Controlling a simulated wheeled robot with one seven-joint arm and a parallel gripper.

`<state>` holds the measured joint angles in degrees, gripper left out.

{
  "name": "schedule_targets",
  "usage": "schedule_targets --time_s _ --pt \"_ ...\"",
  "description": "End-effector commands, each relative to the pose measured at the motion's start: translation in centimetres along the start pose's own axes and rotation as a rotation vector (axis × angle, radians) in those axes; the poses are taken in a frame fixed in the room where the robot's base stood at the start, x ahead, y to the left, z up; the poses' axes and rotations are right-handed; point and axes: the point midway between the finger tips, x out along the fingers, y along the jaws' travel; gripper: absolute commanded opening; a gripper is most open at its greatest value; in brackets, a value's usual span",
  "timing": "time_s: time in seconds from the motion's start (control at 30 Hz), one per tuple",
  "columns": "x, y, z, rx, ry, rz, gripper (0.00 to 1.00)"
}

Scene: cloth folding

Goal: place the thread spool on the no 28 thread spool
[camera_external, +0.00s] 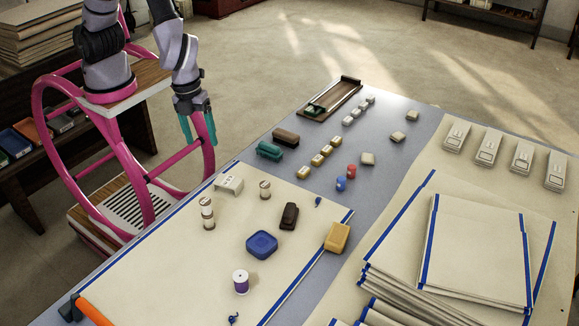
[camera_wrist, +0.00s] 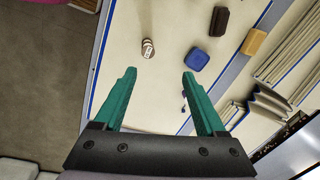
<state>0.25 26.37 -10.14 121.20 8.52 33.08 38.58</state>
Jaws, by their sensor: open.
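Two cream thread spools (camera_external: 207,214) stand close together on the cream cloth, and I cannot tell whether one is on top of the other. They seem to show in the wrist view (camera_wrist: 148,48) too, just beyond my fingertips. Another cream spool (camera_external: 265,189) stands apart to their upper right. A purple-and-white spool (camera_external: 241,281) stands nearer the front. The number labels are too small to read. My gripper (camera_external: 198,138) is raised beyond the table's left edge, pointing down. In the wrist view its teal fingers (camera_wrist: 159,73) are wide apart with nothing between them.
A white block (camera_external: 229,183), a blue tin (camera_external: 262,244), a dark brown block (camera_external: 289,215) and a yellow block (camera_external: 338,237) lie around the spools. Folded cloths (camera_external: 478,248) are stacked at right. An orange-handled tool (camera_external: 95,312) lies at the front left.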

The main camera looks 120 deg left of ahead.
Motion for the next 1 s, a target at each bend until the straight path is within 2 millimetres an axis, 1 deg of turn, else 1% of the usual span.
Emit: schedule_targets --time_s 0.03,0.07,0.1,0.17,0.2,0.27,0.3,0.37,0.4,0.5,0.6,0.7,0.83,0.9,1.0 --pt "-3.3 -0.2 1.0 -0.045 0.002 -0.046 0.73" --pt "-4.9 -0.2 1.6 -0.073 0.001 -0.066 0.73" --pt "-7.0 0.0 2.3 -0.112 0.003 -0.092 0.73" --pt "-10.0 0.4 3.5 -0.170 0.007 -0.131 0.73" --pt "-11.9 0.7 4.4 -0.210 0.012 -0.158 0.73" --pt "-14.7 1.5 5.6 -0.270 0.022 -0.195 0.73" --pt "-16.4 2.2 6.5 -0.310 0.030 -0.219 0.73" --pt "-18.9 3.2 7.8 -0.372 0.045 -0.255 0.73" --pt "-20.4 4.0 8.6 -0.412 0.056 -0.278 0.73" --pt "-23.8 6.3 10.7 -0.515 0.092 -0.333 0.73" --pt "-26.6 8.9 12.8 -0.615 0.134 -0.382 0.73" --pt "-28.6 11.5 14.6 -0.707 0.181 -0.422 0.73" --pt "-30.1 14.2 16.3 -0.797 0.232 -0.456 0.73" --pt "-30.5 15.1 16.9 -0.830 0.252 -0.466 0.73" --pt "-30.8 15.8 17.3 -0.855 0.267 -0.474 0.73"
